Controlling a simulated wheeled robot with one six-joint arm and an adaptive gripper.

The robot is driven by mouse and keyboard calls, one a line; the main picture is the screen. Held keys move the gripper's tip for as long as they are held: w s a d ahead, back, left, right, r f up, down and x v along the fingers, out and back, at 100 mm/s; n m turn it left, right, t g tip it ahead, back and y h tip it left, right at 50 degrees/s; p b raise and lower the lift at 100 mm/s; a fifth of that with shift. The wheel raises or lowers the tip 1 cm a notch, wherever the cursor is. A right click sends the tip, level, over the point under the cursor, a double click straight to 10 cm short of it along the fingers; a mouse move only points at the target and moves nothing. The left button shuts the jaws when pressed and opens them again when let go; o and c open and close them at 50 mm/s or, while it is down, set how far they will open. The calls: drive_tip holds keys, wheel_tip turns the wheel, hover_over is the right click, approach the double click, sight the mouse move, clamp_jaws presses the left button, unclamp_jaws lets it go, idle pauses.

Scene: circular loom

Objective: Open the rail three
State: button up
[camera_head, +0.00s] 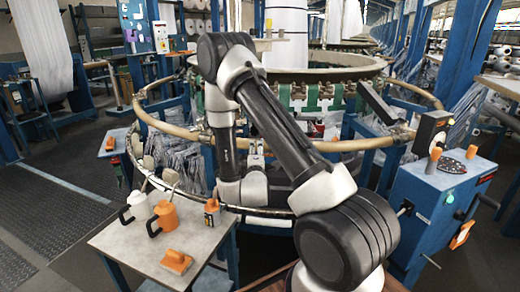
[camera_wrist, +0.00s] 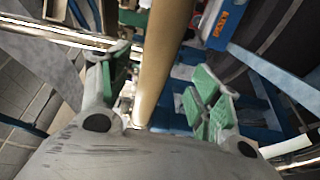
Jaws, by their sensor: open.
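A tan, tube-like rail (camera_wrist: 166,45) runs down the middle of the wrist view, between the two green-padded fingers of my gripper (camera_wrist: 160,98). The fingers are spread, one on each side of the rail. I cannot tell whether either pad touches it. In the head view, tan curved rail sections (camera_head: 180,131) ring the circular loom (camera_head: 325,75), with another section at the right (camera_head: 365,144). No number shows, so I cannot tell which is rail three. My arm hides part of the ring, and my fingertips are not clear in the head view.
A small table (camera_head: 130,240) at front left bears a white jug (camera_head: 137,206), an orange jug (camera_head: 166,215) and an orange block (camera_head: 176,261). A blue control cabinet (camera_head: 435,205) stands at the right. Dark floor (camera_head: 40,215) is clear at the left.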

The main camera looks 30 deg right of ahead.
drive_tip(key=x, duration=0.7)
drive_tip(key=shift+d, duration=0.25)
